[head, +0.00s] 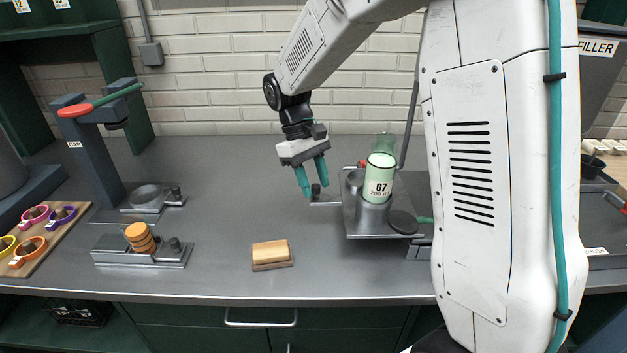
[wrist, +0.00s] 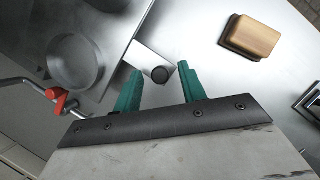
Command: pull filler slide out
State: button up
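The filler slide shows as a metal tab with a black knob (head: 316,191), reaching left from the filler's metal base (head: 357,228). In the wrist view the knob (wrist: 160,74) and its tab (wrist: 147,59) lie beside the plate with an empty round cup (wrist: 75,62). My gripper (head: 315,191) points down over the tab, teal fingers apart. In the wrist view its fingertips (wrist: 159,72) lie on either side of the knob, with a gap visible on both sides. I cannot tell the exact height of the fingertips against the knob.
A pale green bottle labelled G7 (head: 380,178) stands in a metal holder on the filler base. A red valve handle (wrist: 58,100) is near the cup. A tan block (head: 271,249) lies on the counter in front. The counter left of my gripper is clear up to the capper (head: 88,150).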

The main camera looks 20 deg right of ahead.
jog(key=v, duration=0.7)
jog(key=shift+r, duration=0.35)
jog(key=shift+w, duration=0.25)
